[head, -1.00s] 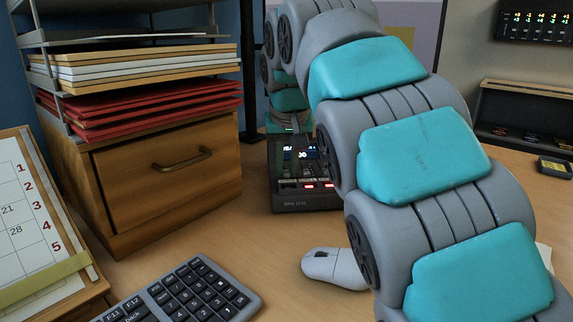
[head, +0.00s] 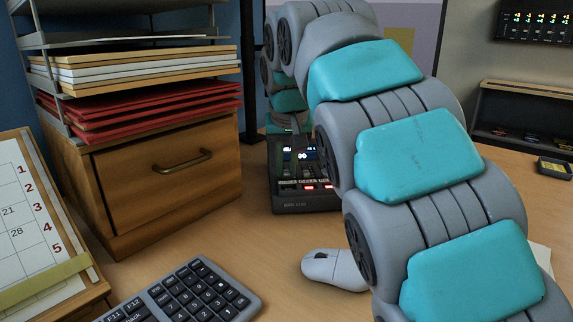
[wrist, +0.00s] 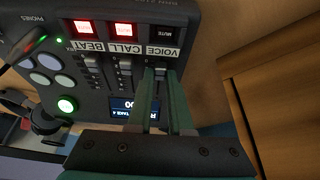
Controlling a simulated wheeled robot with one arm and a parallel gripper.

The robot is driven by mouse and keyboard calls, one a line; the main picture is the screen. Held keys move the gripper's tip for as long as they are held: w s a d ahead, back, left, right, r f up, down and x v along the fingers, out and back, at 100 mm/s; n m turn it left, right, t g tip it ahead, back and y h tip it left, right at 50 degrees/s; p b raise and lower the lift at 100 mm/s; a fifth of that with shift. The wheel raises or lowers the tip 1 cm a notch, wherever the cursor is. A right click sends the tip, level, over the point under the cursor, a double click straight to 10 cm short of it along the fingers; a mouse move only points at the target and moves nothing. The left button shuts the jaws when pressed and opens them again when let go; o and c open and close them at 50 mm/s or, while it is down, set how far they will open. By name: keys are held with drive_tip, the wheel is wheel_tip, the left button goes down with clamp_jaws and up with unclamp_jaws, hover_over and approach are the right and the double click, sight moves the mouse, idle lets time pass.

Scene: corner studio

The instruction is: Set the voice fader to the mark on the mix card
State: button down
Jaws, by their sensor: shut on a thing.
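The mixer (head: 308,201) stands on the desk, partly hidden behind my arm in the head view. In the wrist view its panel appears upside down, with channels labelled BEAT, CALL and VOICE. The voice fader (wrist: 160,73) is the one by the VOICE label (wrist: 158,51). My gripper (wrist: 161,79) has its two green fingers on either side of the fader's cap and is shut on it. The fingers hide much of its slot and scale. I cannot identify the mix card in either view.
A wooden drawer unit (head: 165,185) with paper trays stands left of the mixer. A keyboard (head: 190,295) and a white mouse (head: 333,268) lie in front. A calendar (head: 28,220) is at the far left. My arm covers much of the desk's right side.

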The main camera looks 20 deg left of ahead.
sight(286, 173)
drive_tip(key=shift+w+a+r+p, duration=0.1)
drive_tip(key=shift+w+a+p, duration=0.25)
drive_tip(key=shift+w, duration=0.35)
drive_tip(key=shift+w+a+p, duration=0.2)
drive_tip(key=shift+w+p, duration=0.2)
drive_tip(key=shift+w, duration=0.3)
drive_tip(key=c, duration=0.8)
unclamp_jaws()
drive_tip(key=shift+p+v, duration=0.3)
drive_tip(key=shift+v, duration=3.5)
drive_tip(key=shift+s, duration=0.15)
